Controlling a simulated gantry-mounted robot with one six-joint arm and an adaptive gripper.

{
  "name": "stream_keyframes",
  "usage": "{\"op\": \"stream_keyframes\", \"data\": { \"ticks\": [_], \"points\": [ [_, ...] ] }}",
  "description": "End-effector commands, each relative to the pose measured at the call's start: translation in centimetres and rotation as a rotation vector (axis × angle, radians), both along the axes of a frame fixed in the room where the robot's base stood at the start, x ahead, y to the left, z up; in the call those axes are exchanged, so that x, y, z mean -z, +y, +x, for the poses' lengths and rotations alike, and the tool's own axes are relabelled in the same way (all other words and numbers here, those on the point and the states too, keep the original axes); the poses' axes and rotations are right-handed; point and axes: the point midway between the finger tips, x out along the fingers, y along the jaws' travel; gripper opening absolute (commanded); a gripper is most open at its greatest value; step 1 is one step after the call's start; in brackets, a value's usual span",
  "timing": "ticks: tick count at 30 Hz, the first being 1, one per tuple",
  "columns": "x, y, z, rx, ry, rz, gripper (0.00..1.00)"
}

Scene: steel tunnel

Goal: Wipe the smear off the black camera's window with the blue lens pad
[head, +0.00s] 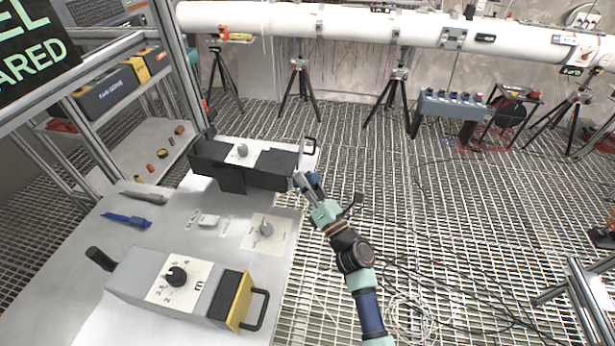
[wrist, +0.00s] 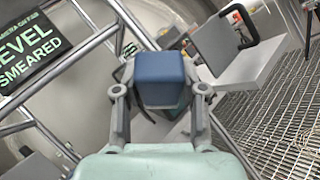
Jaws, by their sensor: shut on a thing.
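The black camera (head: 211,158) lies on the table at its far end, with a pale dial plate and knob on top. Its right end (head: 272,169) faces my gripper; I cannot make out the window or a smear on it. My gripper (head: 306,184) is just off that end, at the table's right edge, shut on the blue lens pad (head: 314,180). In the wrist view the pad (wrist: 159,80) sits squarely between both fingers and hides what lies straight ahead. I cannot tell whether the pad touches the camera.
A grey camera with a yellow end (head: 234,300) and black handle lies at the table's near end. Open grating (head: 400,185) lies to the right.

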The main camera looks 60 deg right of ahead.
Motion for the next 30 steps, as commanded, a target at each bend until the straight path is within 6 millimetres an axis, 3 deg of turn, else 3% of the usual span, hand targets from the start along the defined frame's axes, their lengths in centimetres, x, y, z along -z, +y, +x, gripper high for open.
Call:
{"op": "stream_keyframes", "data": {
  "ticks": [8,14,24,30],
  "points": [
    [2.4,0.1,0.3,0.000,0.000,0.000,0.06],
    [2.1,-0.1,0.4,-0.001,0.000,-0.001,0.06],
    [2.3,-3.1,1.0,0.000,0.000,-0.001,0.06],
    [2.1,-3.4,1.1,0.000,0.000,0.000,0.06]
  ]
}}
